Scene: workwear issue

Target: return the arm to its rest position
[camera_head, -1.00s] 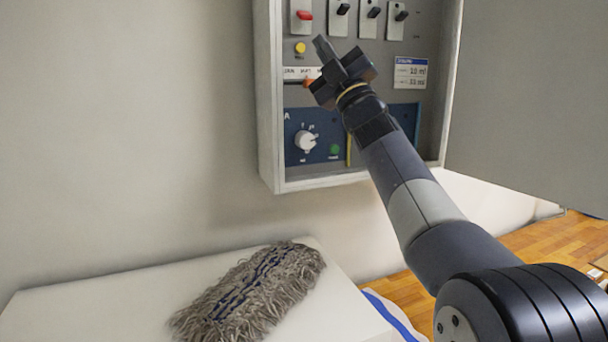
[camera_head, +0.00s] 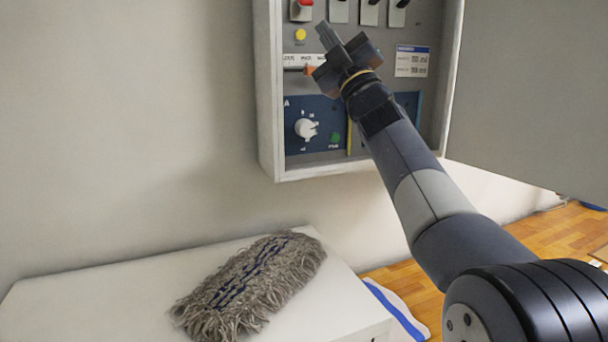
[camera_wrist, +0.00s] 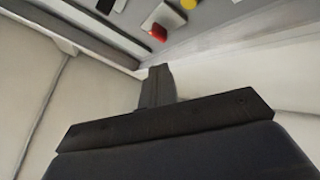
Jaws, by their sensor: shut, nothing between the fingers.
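My gripper (camera_head: 328,36) is shut and empty. In the head view it appears in front of the wall-mounted control panel (camera_head: 268,100), over its upper middle. My arm reaches up to it from the lower right and hides part of the panel's right side. In the wrist view the closed fingers (camera_wrist: 157,86) point up the picture, with the panel's edge and a red switch (camera_wrist: 158,32) beyond them. I see no contact between the fingers and the panel.
The panel carries a white dial (camera_head: 306,128), a yellow button (camera_head: 300,34), a green button (camera_head: 336,138) and several switches along the top. A grey mop head (camera_head: 250,285) lies on a white surface (camera_head: 90,300) below. A grey panel (camera_head: 530,100) stands at right.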

